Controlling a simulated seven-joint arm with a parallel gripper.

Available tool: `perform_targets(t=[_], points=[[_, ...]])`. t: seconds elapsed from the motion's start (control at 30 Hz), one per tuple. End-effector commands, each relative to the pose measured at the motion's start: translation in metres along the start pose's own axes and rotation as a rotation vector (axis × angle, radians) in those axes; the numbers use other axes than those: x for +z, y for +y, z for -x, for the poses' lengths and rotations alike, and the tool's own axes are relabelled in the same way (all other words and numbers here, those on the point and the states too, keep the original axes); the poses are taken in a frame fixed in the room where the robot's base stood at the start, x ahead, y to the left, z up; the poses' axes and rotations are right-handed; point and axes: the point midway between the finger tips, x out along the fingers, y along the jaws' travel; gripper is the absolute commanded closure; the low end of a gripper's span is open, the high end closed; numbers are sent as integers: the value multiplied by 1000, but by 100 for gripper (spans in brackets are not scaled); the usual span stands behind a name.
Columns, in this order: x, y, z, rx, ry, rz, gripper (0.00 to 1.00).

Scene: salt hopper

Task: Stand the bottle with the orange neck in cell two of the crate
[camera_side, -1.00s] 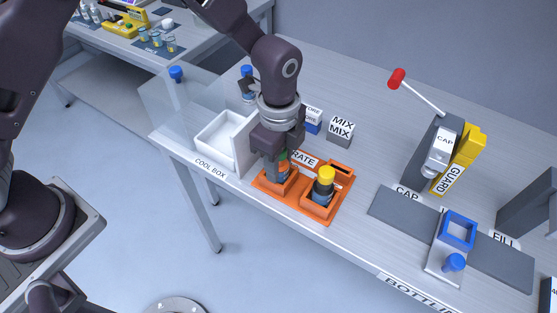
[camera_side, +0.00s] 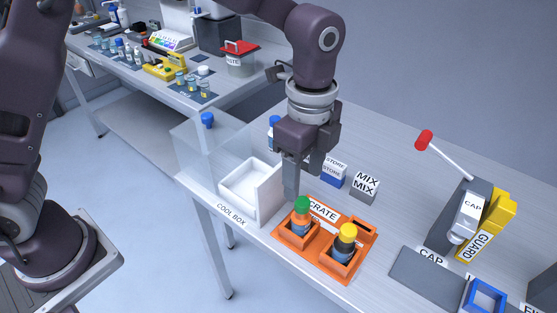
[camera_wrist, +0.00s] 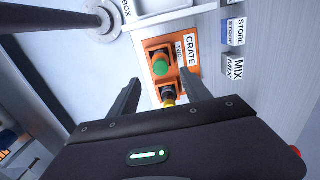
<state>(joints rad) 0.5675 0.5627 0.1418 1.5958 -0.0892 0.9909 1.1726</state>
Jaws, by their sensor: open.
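The bottle with the orange neck (camera_side: 301,218) has a green cap and stands upright in the left cell of the orange crate (camera_side: 319,265). Its green cap (camera_wrist: 160,68) shows in the wrist view, beside a label that reads TWO (camera_wrist: 179,50). A second bottle with a yellow cap (camera_side: 347,234) stands in the neighbouring cell to the right. My gripper (camera_side: 303,185) is open and empty above the green-capped bottle, apart from it. In the wrist view its two fingers (camera_wrist: 161,96) are spread wide. The lower parts of both bottles are hidden by the cell walls.
The white cool box (camera_side: 250,188) with clear panels stands close on the left of the crate. STORE (camera_side: 334,174) and MIX (camera_side: 366,187) blocks stand behind the crate. The CAP press (camera_side: 462,215) with its red-knobbed lever is at the right.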

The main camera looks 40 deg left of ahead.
Motion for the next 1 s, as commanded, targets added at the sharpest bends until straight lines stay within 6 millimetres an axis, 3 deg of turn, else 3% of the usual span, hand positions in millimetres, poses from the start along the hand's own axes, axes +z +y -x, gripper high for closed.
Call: perform_targets(t=[0.23, 0.37, 0.5, 0.6, 0.7, 0.8, 1.0], points=[[6, 1, 9, -11, 9, 33, 44], [48, 18, 60, -71, 66, 281, 44], [115, 75, 119, -172, 168, 721, 44], [152, 128, 136, -251, 248, 1037, 44], [174, 171, 132, -320, 316, 1294, 44], [184, 197, 122, -366, 363, 1458, 44], [189, 209, 115, -386, 388, 1543, 44]])
